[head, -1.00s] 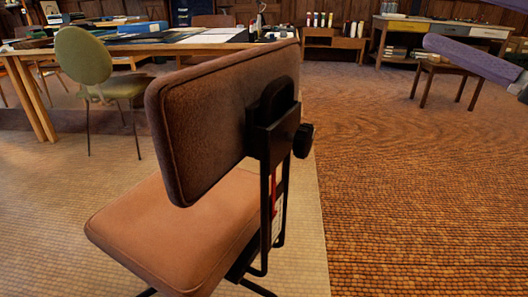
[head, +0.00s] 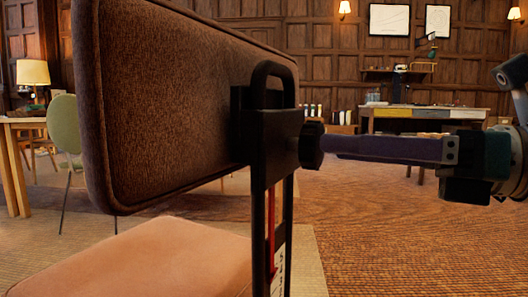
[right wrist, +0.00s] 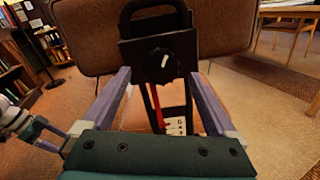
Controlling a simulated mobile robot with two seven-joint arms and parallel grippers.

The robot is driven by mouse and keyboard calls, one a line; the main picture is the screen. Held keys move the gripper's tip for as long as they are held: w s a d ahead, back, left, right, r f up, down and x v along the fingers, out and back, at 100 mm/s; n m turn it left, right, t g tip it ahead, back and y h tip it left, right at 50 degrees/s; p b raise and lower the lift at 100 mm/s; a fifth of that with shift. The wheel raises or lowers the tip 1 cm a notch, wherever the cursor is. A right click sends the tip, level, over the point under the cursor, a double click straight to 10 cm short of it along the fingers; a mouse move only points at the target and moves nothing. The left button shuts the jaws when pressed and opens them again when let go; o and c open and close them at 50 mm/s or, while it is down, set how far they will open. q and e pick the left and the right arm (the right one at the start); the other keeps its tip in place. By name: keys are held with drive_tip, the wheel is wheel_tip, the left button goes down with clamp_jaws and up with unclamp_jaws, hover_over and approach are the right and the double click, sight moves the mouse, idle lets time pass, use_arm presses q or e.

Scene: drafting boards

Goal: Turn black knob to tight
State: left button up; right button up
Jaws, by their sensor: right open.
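The black knob (head: 312,145) sits on the right side of the black bracket (head: 275,140) behind the brown chair's backrest (head: 175,95). In the right wrist view the knob (right wrist: 160,65) faces me and bears a white mark, nearly upright. My right gripper (head: 328,146) reaches in from the right, its fingertips close beside the knob. In the right wrist view its open fingers (right wrist: 160,77) stand either side of the knob with gaps; I see no contact. What looks like my left gripper (right wrist: 50,138) shows partly at the left edge there, its opening unclear.
A red strip (head: 271,225) and a white label (head: 279,270) are on the bracket below the knob. The chair seat (head: 140,262) is lower left. A green chair (head: 64,125) and a desk with drawers (head: 425,120) stand farther back. The floor at right is clear.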

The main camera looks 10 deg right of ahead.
sight(316, 146)
drive_tip(key=shift+x, duration=2.35)
drive_tip(key=shift+d, duration=0.1)
drive_tip(key=c, duration=1.4)
